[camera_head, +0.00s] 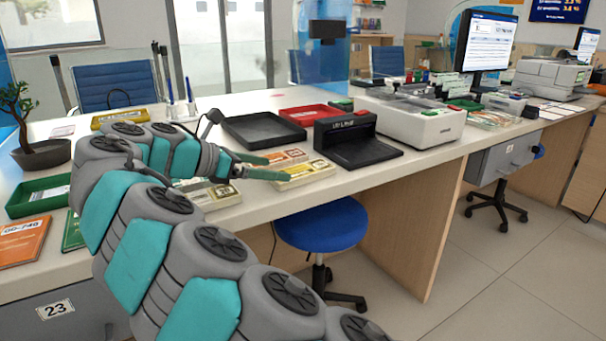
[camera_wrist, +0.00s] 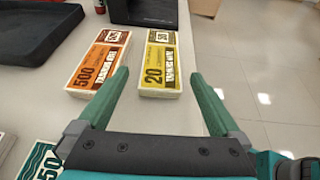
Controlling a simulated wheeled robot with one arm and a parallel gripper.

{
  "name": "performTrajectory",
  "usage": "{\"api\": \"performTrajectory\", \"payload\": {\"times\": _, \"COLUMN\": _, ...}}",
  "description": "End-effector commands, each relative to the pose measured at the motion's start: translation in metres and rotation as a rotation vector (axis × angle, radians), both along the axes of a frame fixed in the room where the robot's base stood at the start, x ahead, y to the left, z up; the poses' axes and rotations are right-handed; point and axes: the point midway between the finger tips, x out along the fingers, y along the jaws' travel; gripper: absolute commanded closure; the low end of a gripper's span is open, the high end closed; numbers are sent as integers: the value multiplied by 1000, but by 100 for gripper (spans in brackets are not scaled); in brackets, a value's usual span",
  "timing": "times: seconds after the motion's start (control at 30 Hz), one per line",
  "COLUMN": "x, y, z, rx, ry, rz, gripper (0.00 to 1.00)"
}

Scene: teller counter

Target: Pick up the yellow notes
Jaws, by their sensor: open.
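The yellow notes (camera_head: 308,174) are a flat banded bundle lying on the counter near its front edge. In the wrist view the yellow notes (camera_wrist: 158,66) show a "20" and lie lengthwise ahead of me. My gripper (camera_head: 279,167) is open and empty, just left of the bundle in the head view. The height of the fingertips above the counter is hard to tell. The far end of the bundle is in clear view.
Orange notes (camera_wrist: 100,58) marked "500" lie close left of the yellow ones, near my left finger. Teal notes (camera_wrist: 40,162) lie at the lower left. A black tray (camera_head: 262,130), a red tray (camera_head: 310,114) and a black device (camera_head: 352,140) stand behind. Floor lies right of the counter edge.

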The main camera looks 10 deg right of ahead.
Motion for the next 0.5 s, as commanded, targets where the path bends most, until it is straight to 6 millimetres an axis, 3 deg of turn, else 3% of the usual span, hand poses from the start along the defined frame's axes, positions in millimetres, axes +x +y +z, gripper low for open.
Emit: {"api": "performTrajectory", "payload": {"times": 0.5, "x": 15, "y": -48, "z": -22, "rx": 0, "ry": -2, "rz": -4, "gripper": 0}}
